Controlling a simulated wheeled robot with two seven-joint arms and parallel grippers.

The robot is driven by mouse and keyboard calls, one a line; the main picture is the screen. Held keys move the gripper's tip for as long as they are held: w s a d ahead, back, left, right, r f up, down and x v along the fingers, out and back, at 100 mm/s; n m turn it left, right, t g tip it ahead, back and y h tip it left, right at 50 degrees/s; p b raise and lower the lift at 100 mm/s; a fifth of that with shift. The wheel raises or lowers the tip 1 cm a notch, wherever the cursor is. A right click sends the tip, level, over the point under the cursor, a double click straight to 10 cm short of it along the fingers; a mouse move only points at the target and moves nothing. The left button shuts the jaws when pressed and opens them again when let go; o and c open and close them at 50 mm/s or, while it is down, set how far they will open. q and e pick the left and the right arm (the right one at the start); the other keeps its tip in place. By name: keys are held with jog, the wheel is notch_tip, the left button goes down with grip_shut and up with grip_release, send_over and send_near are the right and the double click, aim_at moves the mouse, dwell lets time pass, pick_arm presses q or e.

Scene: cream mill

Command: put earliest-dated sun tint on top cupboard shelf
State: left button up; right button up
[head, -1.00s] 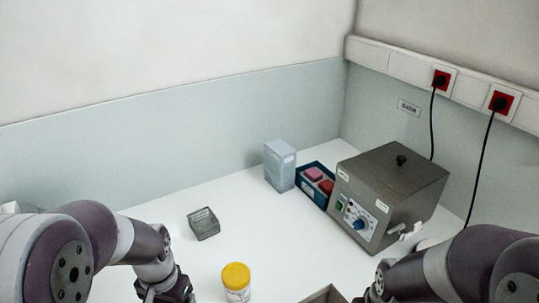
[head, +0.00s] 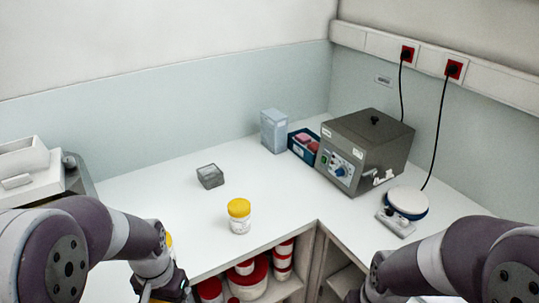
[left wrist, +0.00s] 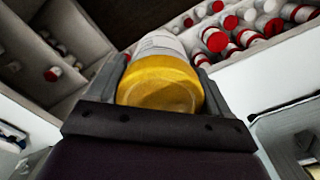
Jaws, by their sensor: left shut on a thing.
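My left gripper (left wrist: 160,85) is shut on a jar with a yellow lid (left wrist: 160,82) and a white labelled body. The lid faces the left wrist camera; the label's print cannot be read. In the head view the left gripper is at the lower edge, mostly cut off. A second jar with a yellow lid (head: 239,214) and white body stands upright on the white counter, apart from the gripper. Its date is too small to read. My right arm comes in at the lower right of the head view, its gripper out of frame.
Open shelves under the counter hold several red-lidded jars (head: 250,279). A grey metal box machine (head: 365,150), blue tray (head: 303,153), pale box (head: 274,131), small grey container (head: 210,176) and round white-topped device (head: 407,202) stand on the counter. The counter's middle is clear.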

pick_arm(q)
jog(key=shift+w+r, duration=0.3)
jog(key=w+f+n, duration=0.1)
jog(key=w, duration=0.5)
jog(key=w+d+f+n, duration=0.1)
jog(key=w+f, duration=0.3)
jog(key=f, duration=0.8)
jog(key=shift+d+f, duration=0.25)
jog(key=shift+d, duration=0.2)
jog(key=shift+w, duration=0.2)
